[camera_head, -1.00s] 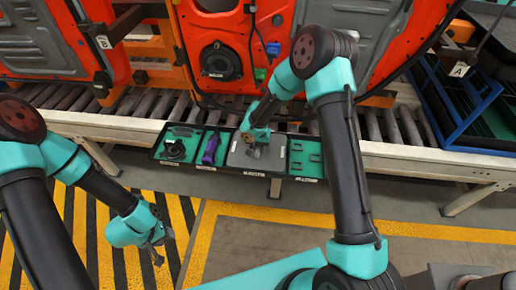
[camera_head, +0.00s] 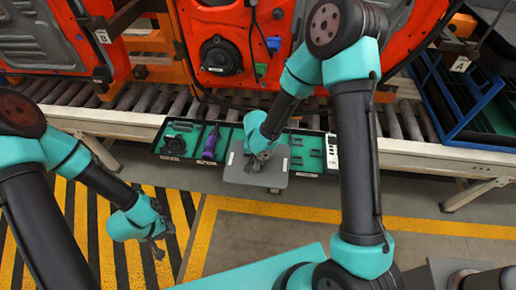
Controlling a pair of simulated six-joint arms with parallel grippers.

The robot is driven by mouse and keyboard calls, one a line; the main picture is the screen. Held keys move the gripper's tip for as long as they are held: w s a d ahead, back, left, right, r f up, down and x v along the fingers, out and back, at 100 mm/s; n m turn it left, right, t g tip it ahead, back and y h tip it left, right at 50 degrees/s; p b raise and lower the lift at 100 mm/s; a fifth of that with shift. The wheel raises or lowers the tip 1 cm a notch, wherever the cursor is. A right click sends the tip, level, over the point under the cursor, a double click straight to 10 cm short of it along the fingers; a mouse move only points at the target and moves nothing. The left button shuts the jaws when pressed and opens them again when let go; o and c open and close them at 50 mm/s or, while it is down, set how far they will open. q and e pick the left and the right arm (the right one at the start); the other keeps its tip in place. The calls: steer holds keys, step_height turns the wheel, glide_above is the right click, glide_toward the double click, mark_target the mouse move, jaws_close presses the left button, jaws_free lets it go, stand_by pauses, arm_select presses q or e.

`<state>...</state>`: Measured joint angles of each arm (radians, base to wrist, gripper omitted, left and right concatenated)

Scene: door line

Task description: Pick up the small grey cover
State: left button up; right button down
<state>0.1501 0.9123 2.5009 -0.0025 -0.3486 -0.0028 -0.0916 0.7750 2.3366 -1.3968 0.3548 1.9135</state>
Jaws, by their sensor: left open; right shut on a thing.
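The small grey cover (camera_head: 240,176) is a flat grey plate with rounded corners. It is in the middle of the head camera view, in front of the parts tray (camera_head: 203,164). My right gripper (camera_head: 260,160) is over the cover and shut on its upper side; the fingertips are small and partly hidden by the gripper body. The cover hides the tray compartment behind it. My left gripper (camera_head: 157,242) is open and empty over the striped floor, at the lower left, well apart from the tray.
The tray holds a dark round part (camera_head: 174,144), a purple part (camera_head: 211,143) and green compartments (camera_head: 305,152). A roller conveyor (camera_head: 145,98) runs behind it, with orange door B (camera_head: 100,37) and another orange door (camera_head: 224,60) above. A blue rack (camera_head: 463,95) stands right.

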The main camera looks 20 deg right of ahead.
mark_target(257, 167)
steer(key=shift+s+a+r, duration=0.1)
steer(key=shift+s+a, duration=0.15)
steer(key=shift+s, duration=0.45)
steer(key=shift+s+a+r, duration=0.1)
steer(key=shift+s+a, duration=0.1)
steer(key=shift+s, duration=0.5)
steer(key=shift+s+a, duration=0.25)
steer(key=shift+s, duration=0.45)
steer(key=shift+w, duration=0.1)
steer(key=w, duration=0.3)
steer(key=w+n, duration=0.1)
steer(key=w, duration=0.3)
steer(key=w+a+r+n, duration=0.1)
steer(key=w, duration=0.2)
steer(key=shift+w+a, duration=0.1)
steer(key=shift+w, duration=0.2)
steer(key=w+a+r+n, duration=0.2)
steer(key=w+a+n, duration=0.1)
steer(key=w+a, duration=0.3)
steer(key=shift+w+a+r, duration=0.15)
steer(key=shift+w+r, duration=0.15)
steer(key=shift+w, duration=0.3)
